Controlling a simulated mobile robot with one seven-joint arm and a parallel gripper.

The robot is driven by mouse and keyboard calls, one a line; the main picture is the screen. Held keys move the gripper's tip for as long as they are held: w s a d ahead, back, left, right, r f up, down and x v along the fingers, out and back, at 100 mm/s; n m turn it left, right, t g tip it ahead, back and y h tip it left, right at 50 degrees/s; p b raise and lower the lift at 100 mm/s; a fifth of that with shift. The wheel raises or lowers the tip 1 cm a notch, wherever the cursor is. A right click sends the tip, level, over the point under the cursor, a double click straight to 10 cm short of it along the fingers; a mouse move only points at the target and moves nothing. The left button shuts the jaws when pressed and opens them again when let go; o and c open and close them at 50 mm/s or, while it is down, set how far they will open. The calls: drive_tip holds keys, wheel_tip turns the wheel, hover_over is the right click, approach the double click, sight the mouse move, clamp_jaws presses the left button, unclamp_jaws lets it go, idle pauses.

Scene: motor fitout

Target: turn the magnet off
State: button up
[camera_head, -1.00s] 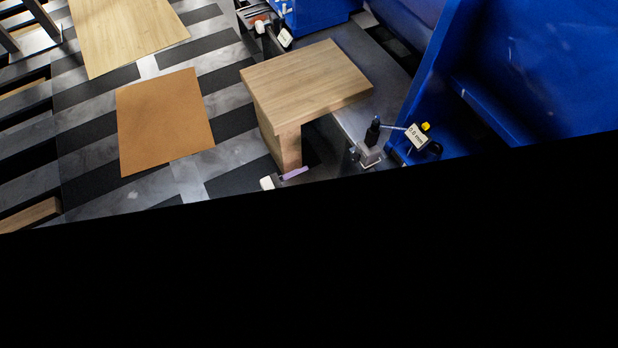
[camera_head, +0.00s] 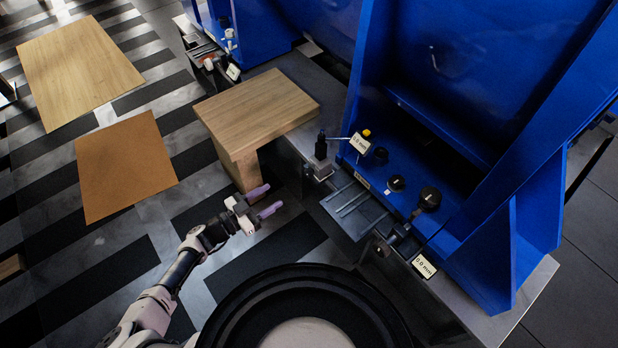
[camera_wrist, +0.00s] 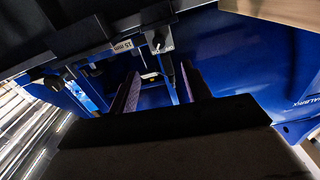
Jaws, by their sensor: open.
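My gripper (camera_head: 268,200) is open and empty in the head view, its two pale purple fingers apart, below the wooden board's front end. In the wrist view its fingers (camera_wrist: 163,86) stand apart with no object between them. A small grey block (camera_head: 322,169) with a black upright post (camera_head: 321,146) and a thin rod sits at the steel bench edge, to the gripper's upper right. Dark round knobs (camera_head: 396,183) sit on the blue machine (camera_head: 450,150) further right.
A wooden board (camera_head: 258,110) on the bench overhangs its edge left of the post. A grey plate (camera_head: 354,208) juts out right of the gripper. White millimetre labels (camera_head: 424,266) stand along the bench. Striped floor with flat boards (camera_head: 125,165) lies open at left.

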sight(306, 174)
drive_tip(key=x, duration=1.2)
drive_tip(key=c, duration=1)
drive_tip(key=shift+f+m+b, duration=0.15)
drive_tip(key=shift+m+b, duration=0.25)
drive_tip(key=shift+b, duration=0.25)
drive_tip(key=shift+d+m, duration=0.1)
drive_tip(key=shift+m, duration=0.3)
drive_tip(key=o, duration=1)
